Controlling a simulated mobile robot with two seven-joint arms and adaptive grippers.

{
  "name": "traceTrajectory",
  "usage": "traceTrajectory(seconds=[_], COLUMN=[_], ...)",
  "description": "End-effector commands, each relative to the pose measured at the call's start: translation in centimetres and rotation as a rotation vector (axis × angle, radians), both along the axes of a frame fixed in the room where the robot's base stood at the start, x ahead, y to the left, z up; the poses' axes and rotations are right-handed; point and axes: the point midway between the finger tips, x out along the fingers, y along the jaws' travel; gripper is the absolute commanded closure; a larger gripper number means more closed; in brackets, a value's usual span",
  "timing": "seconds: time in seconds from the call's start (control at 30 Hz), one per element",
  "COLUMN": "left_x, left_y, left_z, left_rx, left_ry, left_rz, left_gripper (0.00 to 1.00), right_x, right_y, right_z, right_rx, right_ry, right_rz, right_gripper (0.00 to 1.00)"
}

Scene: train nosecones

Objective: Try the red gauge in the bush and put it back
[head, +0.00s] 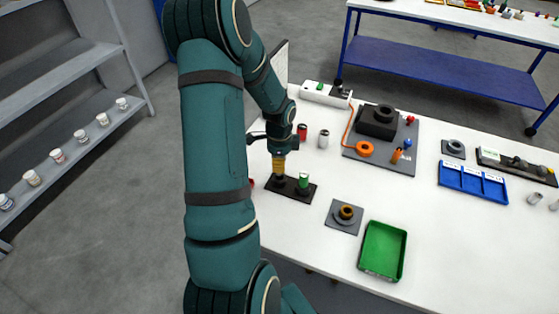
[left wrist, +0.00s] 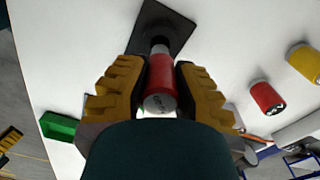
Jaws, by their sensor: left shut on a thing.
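My left gripper (head: 278,170) is over the left part of the black gauge stand (head: 273,192). In the left wrist view its yellow fingers (left wrist: 157,85) are shut on the red gauge (left wrist: 161,78). The gauge's dark end points at a black base (left wrist: 172,22); I cannot tell whether it is seated or just above. A green gauge (head: 303,181) stands upright in the stand's right part. The bush (head: 346,212), a brownish ring, sits on a grey plate right of the stand. The held gauge is hidden in the head view.
A green tray (head: 382,251) lies near the front edge. Red (head: 302,131) and silver (head: 323,138) cans stand behind the stand. A grey board (head: 380,160) with parts and a blue bin (head: 472,184) lie farther right. White tabletop is clear between them.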

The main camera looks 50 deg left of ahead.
Motion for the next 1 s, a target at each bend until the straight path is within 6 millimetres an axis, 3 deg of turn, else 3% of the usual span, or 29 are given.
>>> traceTrajectory(seconds=[0.7, 1.0], left_x=[0.0, 0.0], left_y=[0.0, 0.0], left_z=[-3.9, -4.3], left_rx=[0.000, 0.001], left_ry=[0.000, -0.001], left_rz=[-0.001, 0.000], left_gripper=[1.00, 1.00], right_x=[0.1, 0.1], right_y=[0.1, 0.2], right_z=[-3.2, -3.5], right_rx=[-0.006, -0.007], right_ry=[0.001, 0.001], right_rz=[-0.001, 0.000], right_gripper=[0.53, 0.53])
